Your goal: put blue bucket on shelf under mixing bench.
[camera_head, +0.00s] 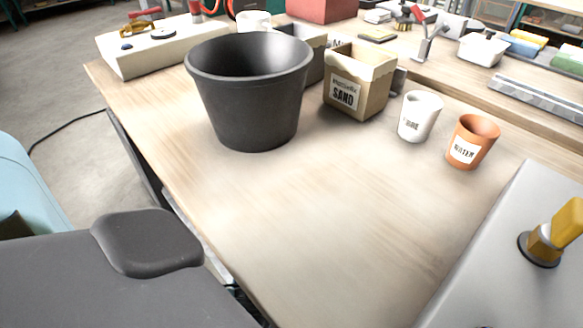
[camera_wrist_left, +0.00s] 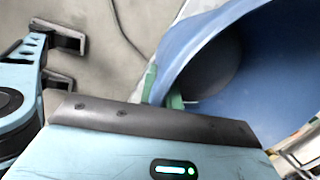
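The blue bucket (camera_wrist_left: 255,100) fills the right of the left wrist view, its dark inside facing the camera. My left gripper (camera_wrist_left: 162,92) has one green fingertip outside the bucket wall and one inside, shut on the rim. The bucket's base is out of frame. At the wrist view's upper left, my right gripper (camera_wrist_left: 65,60) appears as two dark fingers spread apart, empty, away from the bucket. The mixing bench (camera_head: 290,220) spans the head view. Its under-shelf is mostly hidden by the top. Neither the bucket nor a gripper is clear in the head view.
A black bucket (camera_head: 250,95) stands on the bench, beside a sand box (camera_head: 358,82), a white cup (camera_head: 418,118) and an orange water cup (camera_head: 472,143). A grey machine (camera_head: 500,240) is at the right. Open floor (camera_head: 60,90) lies left of the bench, with a cable.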

